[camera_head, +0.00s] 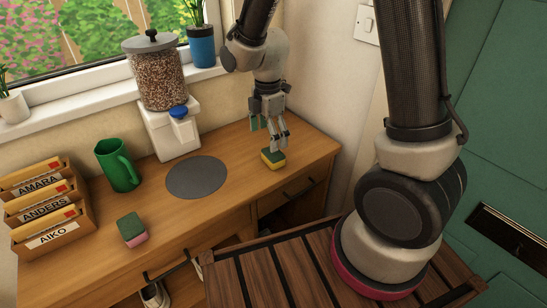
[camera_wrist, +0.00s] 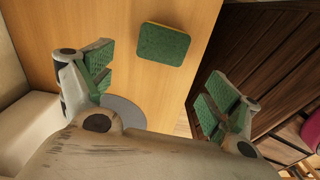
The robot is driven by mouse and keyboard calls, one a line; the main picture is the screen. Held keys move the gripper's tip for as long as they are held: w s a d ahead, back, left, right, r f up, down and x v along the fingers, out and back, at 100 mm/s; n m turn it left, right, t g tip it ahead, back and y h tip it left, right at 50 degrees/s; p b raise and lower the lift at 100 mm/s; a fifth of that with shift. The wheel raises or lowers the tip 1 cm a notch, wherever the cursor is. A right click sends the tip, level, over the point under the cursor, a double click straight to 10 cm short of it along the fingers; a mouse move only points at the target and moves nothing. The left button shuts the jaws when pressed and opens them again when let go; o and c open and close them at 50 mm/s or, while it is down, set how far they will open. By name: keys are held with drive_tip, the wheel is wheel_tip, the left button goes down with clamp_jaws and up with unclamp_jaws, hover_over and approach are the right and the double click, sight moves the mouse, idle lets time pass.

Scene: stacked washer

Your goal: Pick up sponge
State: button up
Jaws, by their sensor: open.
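A yellow sponge with a green top (camera_head: 272,158) lies on the right part of the wooden desk. It also shows in the wrist view (camera_wrist: 163,45), green side up, at the top between the two fingers. A second sponge, green over pink (camera_head: 132,229), lies at the desk's front left. My gripper (camera_head: 275,141) is open and empty, with its fingers pointing down just above the yellow sponge. In the wrist view my gripper (camera_wrist: 165,80) has its green-padded fingers wide apart, and the sponge lies beyond them. I cannot tell the exact gap.
A grey round mat (camera_head: 197,177) lies left of the sponge. A green mug (camera_head: 117,166), a grain dispenser (camera_head: 157,80) and a letter holder (camera_head: 45,207) stand further left. The wall (camera_head: 318,75) is close on the right. Desk around the sponge is clear.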

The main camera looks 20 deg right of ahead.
sight(268, 155)
wheel_tip(268, 155, down, 8)
drive_tip(key=shift+a+f, duration=0.1)
idle(0.4)
drive_tip(key=c, duration=0.7)
